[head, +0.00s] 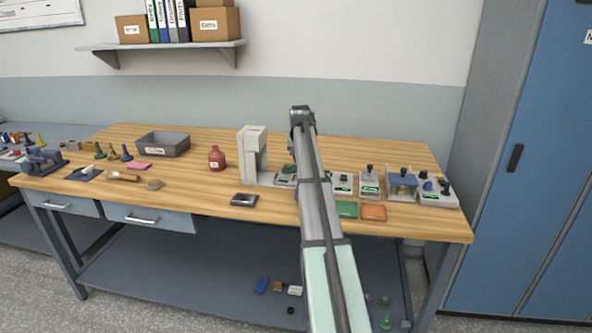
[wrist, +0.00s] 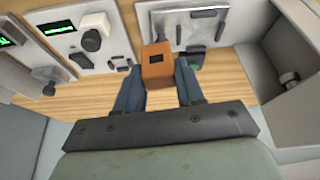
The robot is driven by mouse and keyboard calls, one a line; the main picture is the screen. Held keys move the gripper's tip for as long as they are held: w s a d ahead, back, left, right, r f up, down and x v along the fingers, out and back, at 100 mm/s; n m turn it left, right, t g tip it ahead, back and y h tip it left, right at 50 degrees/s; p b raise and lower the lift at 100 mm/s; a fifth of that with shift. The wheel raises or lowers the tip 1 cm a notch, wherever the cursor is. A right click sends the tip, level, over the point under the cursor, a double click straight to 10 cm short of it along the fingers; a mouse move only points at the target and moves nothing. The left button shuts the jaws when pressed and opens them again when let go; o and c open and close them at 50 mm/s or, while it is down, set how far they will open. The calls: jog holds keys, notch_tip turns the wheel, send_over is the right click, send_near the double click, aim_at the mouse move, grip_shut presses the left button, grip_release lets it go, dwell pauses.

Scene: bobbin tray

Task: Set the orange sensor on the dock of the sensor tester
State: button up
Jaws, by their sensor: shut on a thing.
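The orange sensor (wrist: 156,70) is a small orange block with a dark square on its top face. My gripper (wrist: 158,80) is shut on it in the wrist view, one blue finger at each side. In the head view my arm hides the sensor and the fingertips. Beyond the sensor in the wrist view lies a pale grey plate (wrist: 175,33) with a dark bar and a dark green pad. White devices with green displays (wrist: 62,30) stand to its left. I cannot tell which of these is the sensor tester, nor whether the sensor touches anything below.
A pale tower (head: 254,155) stands left of my arm. A red bottle (head: 217,159) and grey bin (head: 181,146) stand further left.

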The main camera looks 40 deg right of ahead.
jog(key=shift+m, duration=0.6)
jog(key=d+f, duration=0.1)
jog(key=d, duration=0.3)
jog(key=w+d+f, duration=0.1)
jog(key=d, duration=0.4)
jog(key=w+d+f, duration=0.1)
jog(key=d+f, duration=0.1)
jog(key=d, duration=0.2)
jog(key=shift+d, duration=0.3)
jog(key=shift+s+d+f, duration=0.1)
jog(key=shift+s+d, duration=0.05)
jog(key=shift+d, duration=0.1)
jog(key=shift+s+d+f, duration=0.1)
jog(key=shift+f, duration=1.15)
jog(key=shift+f, duration=0.9)
jog(key=o, duration=1.1)
